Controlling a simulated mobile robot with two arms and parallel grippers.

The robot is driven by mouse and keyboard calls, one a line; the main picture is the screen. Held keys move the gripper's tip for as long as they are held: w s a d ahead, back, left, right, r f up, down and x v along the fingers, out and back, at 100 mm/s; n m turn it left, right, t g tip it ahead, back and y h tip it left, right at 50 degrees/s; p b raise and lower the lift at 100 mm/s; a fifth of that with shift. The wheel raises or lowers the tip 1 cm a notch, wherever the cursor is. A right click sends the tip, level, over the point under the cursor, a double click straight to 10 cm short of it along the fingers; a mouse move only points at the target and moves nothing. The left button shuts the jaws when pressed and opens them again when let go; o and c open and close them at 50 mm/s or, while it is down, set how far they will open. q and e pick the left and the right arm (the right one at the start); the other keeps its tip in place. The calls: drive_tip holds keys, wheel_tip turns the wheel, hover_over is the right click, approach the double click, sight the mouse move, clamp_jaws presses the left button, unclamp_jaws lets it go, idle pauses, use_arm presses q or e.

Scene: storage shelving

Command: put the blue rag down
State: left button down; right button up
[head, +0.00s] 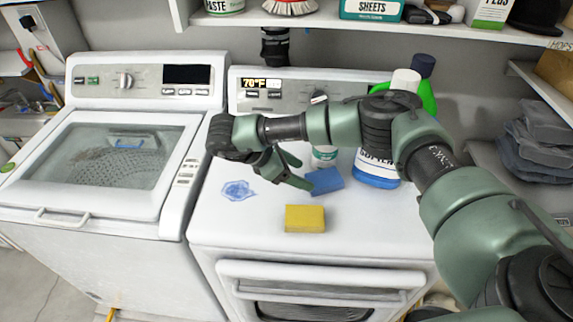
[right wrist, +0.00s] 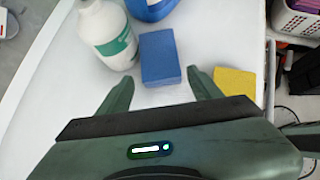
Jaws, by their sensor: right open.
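The blue rag (head: 237,190) lies crumpled and flat on the white top of the right-hand machine (head: 222,228), left of the sponges. It does not show in the right wrist view. My right gripper (head: 294,171) is open above the machine top, to the right of the rag and apart from it. In the right wrist view, nothing is held between the fingers of my right gripper (right wrist: 160,82); a blue sponge (right wrist: 160,57) lies just beyond the fingertips. My left gripper is not in view.
The blue sponge (head: 325,181) and a yellow sponge (head: 305,218) lie on the machine top. A white bottle (right wrist: 106,32), a blue-based bottle (head: 376,180) and a green bottle (head: 428,100) stand behind. A lidded washer (head: 110,150) is at left. A loaded shelf (head: 340,22) hangs above.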

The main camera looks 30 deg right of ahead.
drive_tip(key=v, duration=0.6)
drive_tip(key=shift+s, duration=0.1)
idle(0.3)
